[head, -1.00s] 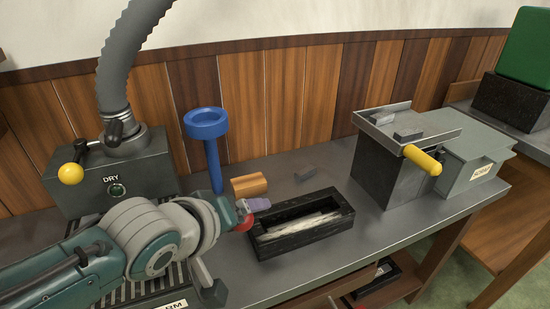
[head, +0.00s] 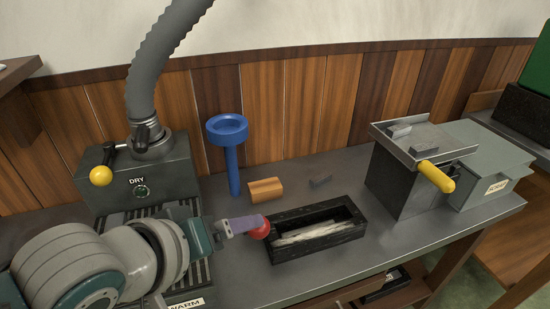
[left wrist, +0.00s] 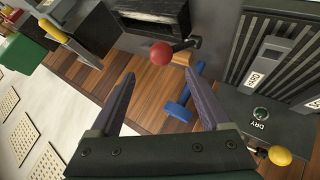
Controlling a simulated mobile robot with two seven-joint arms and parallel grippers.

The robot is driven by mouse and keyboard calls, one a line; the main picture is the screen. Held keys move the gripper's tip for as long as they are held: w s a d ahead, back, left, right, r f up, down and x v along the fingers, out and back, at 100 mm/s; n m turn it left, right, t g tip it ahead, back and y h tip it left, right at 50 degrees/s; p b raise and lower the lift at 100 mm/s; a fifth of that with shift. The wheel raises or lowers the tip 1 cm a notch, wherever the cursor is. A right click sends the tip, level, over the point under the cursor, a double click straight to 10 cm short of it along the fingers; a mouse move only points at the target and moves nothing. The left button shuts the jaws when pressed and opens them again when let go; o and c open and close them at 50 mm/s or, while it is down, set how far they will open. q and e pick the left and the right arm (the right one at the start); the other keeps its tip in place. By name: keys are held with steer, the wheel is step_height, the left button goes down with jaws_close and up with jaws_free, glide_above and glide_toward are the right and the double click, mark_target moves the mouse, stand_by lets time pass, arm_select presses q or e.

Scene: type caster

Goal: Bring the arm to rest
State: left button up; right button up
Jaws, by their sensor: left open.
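My left arm comes in from the lower left in the head view. Its gripper (head: 240,225) is beside a red ball knob (head: 261,229), over the bench. In the left wrist view the two fingers (left wrist: 160,95) stand wide apart with nothing between them. The red knob (left wrist: 161,53) shows beyond the fingertips, with a dark lever beside it. In the head view the fingers are seen side-on and partly overlap the knob, so I cannot tell whether they touch it. My right gripper is in neither view.
A grey machine marked DRY (head: 140,180) with a yellow knob (head: 100,176) stands behind the arm. A blue funnel-topped stand (head: 232,165), a wooden cylinder (head: 265,190) and a black open box (head: 318,240) stand nearby. A yellow-handled machine (head: 400,180) is at the right.

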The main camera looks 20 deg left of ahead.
arm_select(q)
steer(key=shift+s, duration=0.1)
steer(key=s+a+r+m+g+y+p, duration=0.1)
steer(key=s+a+r+m+g, duration=0.2)
steer(key=s, duration=0.7)
steer(key=s+a+r+m+g+y+p, duration=0.1)
steer(key=s+r+m+g, duration=0.3)
steer(key=s, duration=0.5)
step_height(320, 180, up, 33)
steer(key=m+p, duration=0.1)
steer(key=p, duration=3.1)
steer(key=shift+d+t+p, duration=0.15)
steer(key=shift+t+p, duration=0.25)
